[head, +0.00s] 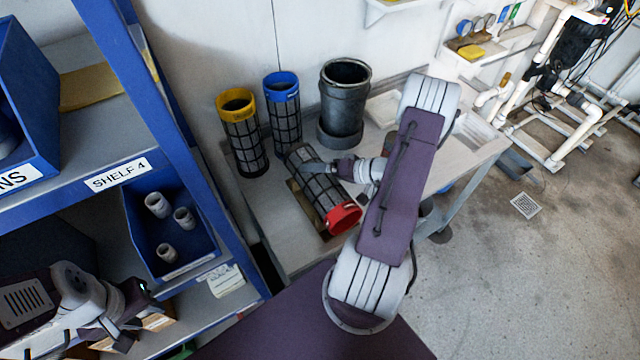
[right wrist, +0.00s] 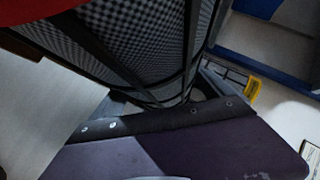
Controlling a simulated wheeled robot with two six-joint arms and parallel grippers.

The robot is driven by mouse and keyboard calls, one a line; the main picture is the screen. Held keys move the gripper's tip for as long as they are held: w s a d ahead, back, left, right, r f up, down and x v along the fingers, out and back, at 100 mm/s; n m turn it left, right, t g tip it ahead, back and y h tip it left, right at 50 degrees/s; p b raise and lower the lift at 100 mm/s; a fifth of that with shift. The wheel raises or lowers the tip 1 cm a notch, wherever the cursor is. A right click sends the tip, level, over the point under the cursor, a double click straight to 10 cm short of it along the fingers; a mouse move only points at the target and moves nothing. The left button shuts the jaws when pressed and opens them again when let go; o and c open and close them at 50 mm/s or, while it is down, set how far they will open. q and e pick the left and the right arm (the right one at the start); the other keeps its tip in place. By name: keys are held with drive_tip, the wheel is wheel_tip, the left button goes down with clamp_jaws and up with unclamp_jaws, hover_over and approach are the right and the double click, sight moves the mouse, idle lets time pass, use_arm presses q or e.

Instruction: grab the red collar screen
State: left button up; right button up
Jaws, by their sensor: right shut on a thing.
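The red collar screen (head: 320,186) is a dark mesh cylinder with a red ring at its lower right end. It lies tilted over the workbench in the head view, its red end toward me. My right gripper (head: 322,168) is shut on its mesh body. In the right wrist view the mesh (right wrist: 140,45) fills the upper middle, close above the gripper's dark finger (right wrist: 150,122). Whether the screen touches the bench is hard to tell. My left gripper (head: 130,318) is at the lower left by the shelf, its fingertips unclear.
A yellow collar screen (head: 246,140) and a blue collar screen (head: 284,115) stand upright behind. A grey pipe vessel (head: 343,105) stands right of them on the workbench (head: 268,225). The blue shelf (head: 190,130) with a blue bin (head: 190,255) flanks the left.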

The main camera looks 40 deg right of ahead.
wheel_tip(320, 180, up, 10)
idle(0.5)
